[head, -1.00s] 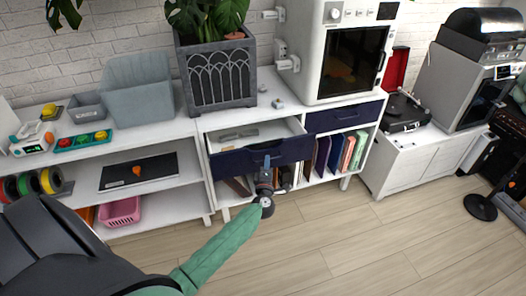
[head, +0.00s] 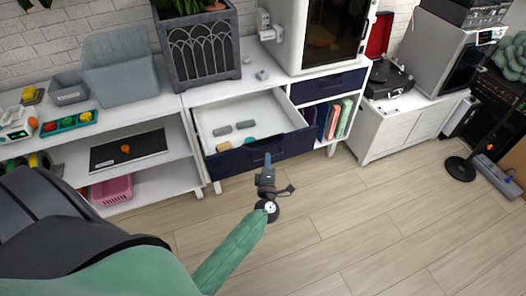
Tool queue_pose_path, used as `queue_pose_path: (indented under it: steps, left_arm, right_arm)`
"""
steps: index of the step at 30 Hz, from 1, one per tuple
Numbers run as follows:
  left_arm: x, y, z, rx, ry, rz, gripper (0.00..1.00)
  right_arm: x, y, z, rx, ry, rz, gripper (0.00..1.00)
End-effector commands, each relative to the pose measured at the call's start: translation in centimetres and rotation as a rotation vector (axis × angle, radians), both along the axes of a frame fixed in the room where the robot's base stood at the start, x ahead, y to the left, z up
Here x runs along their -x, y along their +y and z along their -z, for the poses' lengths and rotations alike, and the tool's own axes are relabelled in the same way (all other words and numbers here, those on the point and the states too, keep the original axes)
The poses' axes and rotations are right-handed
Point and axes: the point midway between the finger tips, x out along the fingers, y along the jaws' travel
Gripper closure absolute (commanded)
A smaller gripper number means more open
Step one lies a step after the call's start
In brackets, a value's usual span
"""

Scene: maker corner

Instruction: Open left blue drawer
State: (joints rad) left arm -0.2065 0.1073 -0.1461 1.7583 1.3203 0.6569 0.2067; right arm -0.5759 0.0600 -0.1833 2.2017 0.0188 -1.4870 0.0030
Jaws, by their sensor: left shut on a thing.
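The left blue drawer (head: 236,162) is pulled well out of the white cabinet. Its dark blue front faces me and its white inside shows. Two grey bars and a round teal item lie in it. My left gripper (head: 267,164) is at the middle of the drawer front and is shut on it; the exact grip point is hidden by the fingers. The right blue drawer (head: 328,84) beside it is closed. My right gripper is not in view.
Upright folders (head: 335,118) stand in the shelf below the right drawer. A grey planter (head: 203,48) and a white machine (head: 325,35) stand on the cabinet top. A record player (head: 388,78) is to the right. The wooden floor (head: 370,215) in front is clear.

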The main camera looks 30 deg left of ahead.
Motion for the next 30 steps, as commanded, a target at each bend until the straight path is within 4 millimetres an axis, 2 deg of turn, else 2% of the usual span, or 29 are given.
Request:
queue_pose_path:
  steps: [6, 19, 20, 22, 30]
  left_arm:
    - [1.03, -1.14, 0.14, -0.001, 0.003, 0.000, 1.00]
    - [1.18, -1.32, 0.16, 0.000, 0.002, 0.000, 1.00]
    - [1.19, -1.31, 0.16, 0.000, 0.002, 0.000, 0.85]
    - [1.18, -1.31, 0.14, 0.000, 0.001, 0.000, 0.71]
    - [1.15, -1.31, 0.05, -0.001, 0.000, 0.000, 0.69]
  right_arm:
    - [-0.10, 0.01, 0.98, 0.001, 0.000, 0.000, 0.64]
    - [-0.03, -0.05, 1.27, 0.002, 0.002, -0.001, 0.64]
    - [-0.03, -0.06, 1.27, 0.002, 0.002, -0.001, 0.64]
    - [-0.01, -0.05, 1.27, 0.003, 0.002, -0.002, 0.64]
    - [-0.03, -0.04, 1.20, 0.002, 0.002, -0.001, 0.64]
